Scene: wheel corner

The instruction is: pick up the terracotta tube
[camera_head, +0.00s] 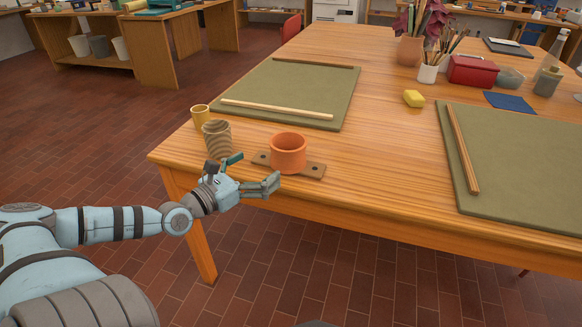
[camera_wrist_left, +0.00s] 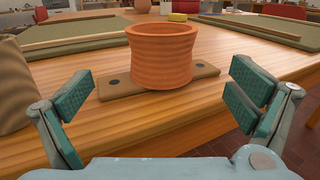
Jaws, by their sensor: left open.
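The terracotta tube (camera_head: 288,154) is a short, wide orange cylinder with an open top. It stands upright on a small brown wooden board (camera_head: 315,170) near the table's front left edge. In the left wrist view the tube (camera_wrist_left: 162,60) is ahead of the fingers and between them, with fine rings on its wall, standing on the board (camera_wrist_left: 115,82). My left gripper (camera_head: 256,174) is open and empty at the table edge, in front of the tube and apart from it. In the left wrist view its teal finger pads (camera_wrist_left: 165,100) are spread wide. My right gripper is not seen.
Green mats (camera_head: 290,88) with wooden strips lie beyond. A yellow block (camera_head: 413,98) lies farther right. The table (camera_head: 370,170) right of the board is clear.

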